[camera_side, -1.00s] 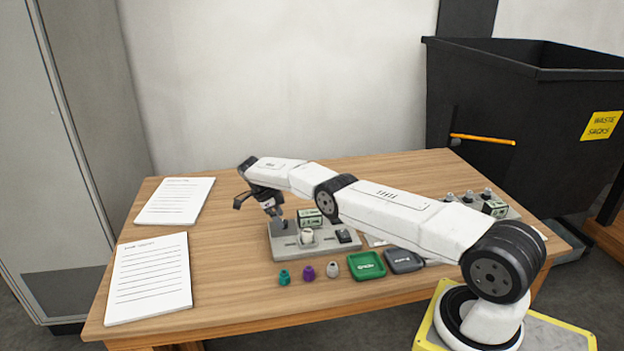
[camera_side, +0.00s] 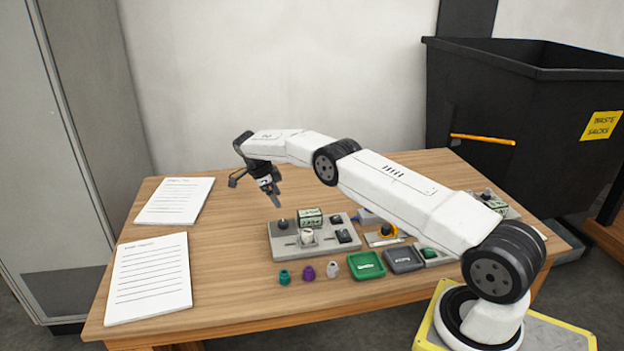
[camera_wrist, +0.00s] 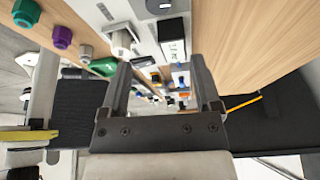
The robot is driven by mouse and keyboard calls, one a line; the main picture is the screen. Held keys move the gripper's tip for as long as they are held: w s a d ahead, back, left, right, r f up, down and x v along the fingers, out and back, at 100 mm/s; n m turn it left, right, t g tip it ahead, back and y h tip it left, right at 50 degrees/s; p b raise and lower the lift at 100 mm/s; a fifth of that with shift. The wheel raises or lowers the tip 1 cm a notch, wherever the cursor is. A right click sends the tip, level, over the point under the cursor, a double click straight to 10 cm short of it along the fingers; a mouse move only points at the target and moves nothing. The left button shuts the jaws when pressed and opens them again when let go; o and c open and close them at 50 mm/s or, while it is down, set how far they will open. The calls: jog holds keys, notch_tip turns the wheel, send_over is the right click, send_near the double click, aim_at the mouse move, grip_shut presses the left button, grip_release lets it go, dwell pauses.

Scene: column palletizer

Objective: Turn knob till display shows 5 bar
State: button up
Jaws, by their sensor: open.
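A grey control panel (camera_side: 318,246) stands mid-table in the side view. It carries a small display (camera_side: 311,217) with green faces, whose reading is too small to make out. A dark knob (camera_side: 283,224) is at its left, a whitish knob (camera_side: 307,237) at the front middle, and dark parts (camera_side: 341,229) at its right. My gripper (camera_side: 256,191) is open and empty above and left of the panel, clear of the knobs. In the wrist view its two fingers (camera_wrist: 158,66) are apart; a display (camera_wrist: 174,40) and a pale knob (camera_wrist: 122,42) show beyond them.
Small teal (camera_side: 284,277), purple (camera_side: 308,272) and grey (camera_side: 333,269) pieces stand before the panel. A second panel (camera_side: 509,212) is partly behind my arm.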

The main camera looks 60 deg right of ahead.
jog(key=shift+r, duration=0.3)
jog(key=shift+n, duration=0.3)
jog(key=f+n+t, duration=0.1)
jog(key=n, duration=0.3)
jog(key=n+t, duration=0.1)
jog(key=n, duration=0.3)
jog(key=f+n+t, duration=0.1)
jog(key=n+t, duration=0.1)
jog(key=n, duration=0.2)
jog(key=shift+s+d+f+y, duration=0.15)
jog(key=shift+s+f+y, duration=0.05)
jog(key=shift+f+y, duration=0.2)
jog(key=n, duration=0.1)
jog(key=s+n+t, duration=0.1)
jog(key=n, duration=0.3)
jog(key=shift+s+t, duration=0.25)
jog(key=shift+t, duration=0.15)
jog(key=s+n, duration=0.1)
jog(key=n, duration=0.1)
jog(key=s+n+t, duration=0.1)
jog(key=n, duration=0.1)
jog(key=n+t, duration=0.1)
jog(key=shift+s+a+r+n, duration=0.15)
jog(key=shift+s+a+n, duration=0.2)
jog(key=shift+s+n, duration=0.05)
